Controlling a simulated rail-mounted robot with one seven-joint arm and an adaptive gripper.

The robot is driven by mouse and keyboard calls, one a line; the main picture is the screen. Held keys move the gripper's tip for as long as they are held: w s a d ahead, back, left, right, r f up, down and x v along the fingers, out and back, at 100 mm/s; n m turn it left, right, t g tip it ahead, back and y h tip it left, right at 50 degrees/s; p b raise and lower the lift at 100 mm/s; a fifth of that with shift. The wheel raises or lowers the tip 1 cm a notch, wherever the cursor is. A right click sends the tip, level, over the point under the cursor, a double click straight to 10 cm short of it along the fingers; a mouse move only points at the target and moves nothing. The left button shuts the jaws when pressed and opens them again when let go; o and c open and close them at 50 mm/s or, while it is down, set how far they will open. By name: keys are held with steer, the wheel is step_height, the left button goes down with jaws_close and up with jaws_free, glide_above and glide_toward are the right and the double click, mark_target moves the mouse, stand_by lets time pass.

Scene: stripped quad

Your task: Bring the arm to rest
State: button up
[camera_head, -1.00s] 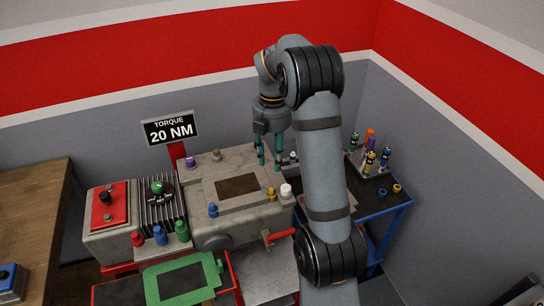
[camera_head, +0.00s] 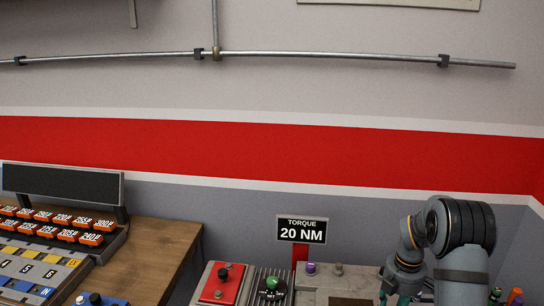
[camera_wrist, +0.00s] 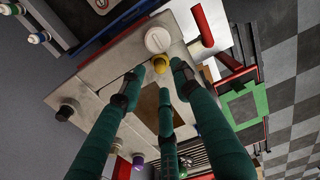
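My arm (camera_head: 464,265) stands at the lower right of the head view, bent at the elbow, with its forearm pointing down. My gripper (camera_wrist: 160,82) shows in the wrist view with several teal fingers spread apart and nothing between them. It hangs over the grey metal housing (camera_wrist: 100,78), near a white cap (camera_wrist: 158,40) and a yellow plug (camera_wrist: 161,64). Whether the fingertips touch anything is unclear. In the head view the fingers are mostly cut off by the bottom edge.
A torque sign (camera_head: 302,230) reading 20 NM stands left of my arm. A red switch box (camera_head: 219,284) and a green knob (camera_head: 272,284) sit below it. A wooden table (camera_head: 165,250) with an orange-keyed panel (camera_head: 90,239) is at left. A pipe (camera_head: 320,56) crosses the wall.

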step_height(320, 180, down, 3)
steer(key=shift+s+f, duration=0.1)
steer(key=shift+f, duration=0.1)
steer(key=shift+w+r, duration=0.25)
steer(key=shift+r, duration=0.3)
steer(key=shift+s+r, duration=0.15)
steer(key=shift+r, duration=0.5)
steer(key=shift+f, duration=0.1)
